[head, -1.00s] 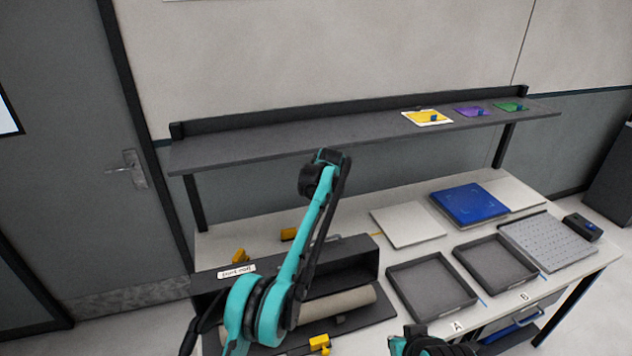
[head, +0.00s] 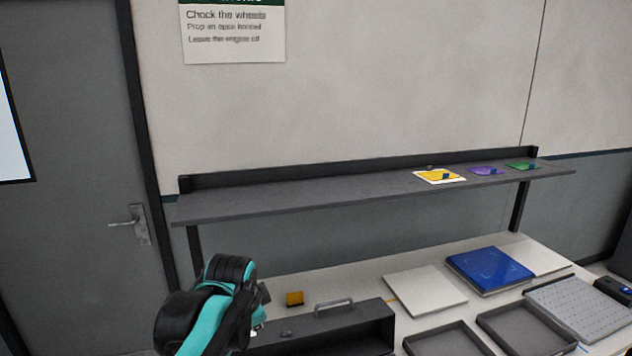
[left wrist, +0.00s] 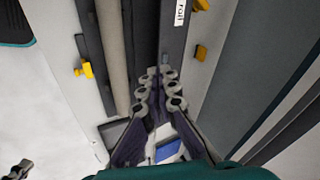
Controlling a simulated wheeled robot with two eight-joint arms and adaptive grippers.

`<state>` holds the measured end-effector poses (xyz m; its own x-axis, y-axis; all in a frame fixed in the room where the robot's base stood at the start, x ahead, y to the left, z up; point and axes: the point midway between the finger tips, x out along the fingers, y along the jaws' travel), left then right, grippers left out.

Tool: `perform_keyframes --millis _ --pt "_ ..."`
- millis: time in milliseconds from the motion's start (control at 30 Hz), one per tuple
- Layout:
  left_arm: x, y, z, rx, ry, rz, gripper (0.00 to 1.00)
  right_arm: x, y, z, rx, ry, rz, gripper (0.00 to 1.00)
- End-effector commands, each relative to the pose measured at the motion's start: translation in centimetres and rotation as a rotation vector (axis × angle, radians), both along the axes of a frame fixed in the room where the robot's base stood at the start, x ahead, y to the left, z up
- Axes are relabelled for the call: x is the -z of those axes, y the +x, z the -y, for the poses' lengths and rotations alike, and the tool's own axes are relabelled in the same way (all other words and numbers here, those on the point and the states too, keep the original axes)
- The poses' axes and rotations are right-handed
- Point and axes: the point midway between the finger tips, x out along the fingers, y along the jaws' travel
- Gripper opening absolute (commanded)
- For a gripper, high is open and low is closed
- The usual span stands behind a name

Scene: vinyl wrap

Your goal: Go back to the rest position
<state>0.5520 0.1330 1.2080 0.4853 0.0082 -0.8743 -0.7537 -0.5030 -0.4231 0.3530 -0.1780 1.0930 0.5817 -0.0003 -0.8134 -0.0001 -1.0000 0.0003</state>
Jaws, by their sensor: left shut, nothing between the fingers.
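My left arm shows at the lower left of the head view as a teal and black bent section in front of the bench. Its fingers are out of sight there. In the left wrist view my left gripper (left wrist: 159,74) is shut and empty, its fingertips together.
A grey shelf (head: 300,200) runs above the bench, with yellow (head: 437,175), purple (head: 484,170) and green (head: 521,166) pieces at its right. A blue panel (head: 488,268), white sheets and dark trays (head: 527,325) occupy the bench's right.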

Motion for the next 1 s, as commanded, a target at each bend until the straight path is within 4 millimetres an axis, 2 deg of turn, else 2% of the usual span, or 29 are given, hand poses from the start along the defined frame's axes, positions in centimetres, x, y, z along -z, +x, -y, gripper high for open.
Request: perform_keyframes --millis 33,200,300,400,500,600,1000 --pt "1.7 -2.7 -0.9 -0.093 -0.053 0.012 0.0 1.1 0.0 0.0 0.0 0.0 0.0 0.0" --pt "6.8 -10.4 -2.9 -0.418 -0.254 0.054 0.0 2.9 0.0 0.0 0.0 0.0 0.0 0.0" --pt "10.2 -14.3 -3.7 -0.589 -0.366 0.075 0.0 3.8 0.0 0.0 0.0 0.0 0.0 0.0" --pt "13.2 -17.1 -4.2 -0.726 -0.459 0.092 0.0 4.5 0.0 0.0 0.0 0.0 0.0 0.0" --pt "15.3 -18.9 -4.4 -0.818 -0.522 0.101 0.0 4.8 0.0 0.0 0.0 0.0 0.0 0.0" --pt "16.3 -19.7 -4.5 -0.866 -0.556 0.107 0.0 5.0 0.0 0.0 0.0 0.0 0.0 0.0" --pt "16.5 -19.9 -4.5 -0.88 -0.566 0.108 0.0 4.9 0.0 0.0 0.0 0.0 0.0 0.0"
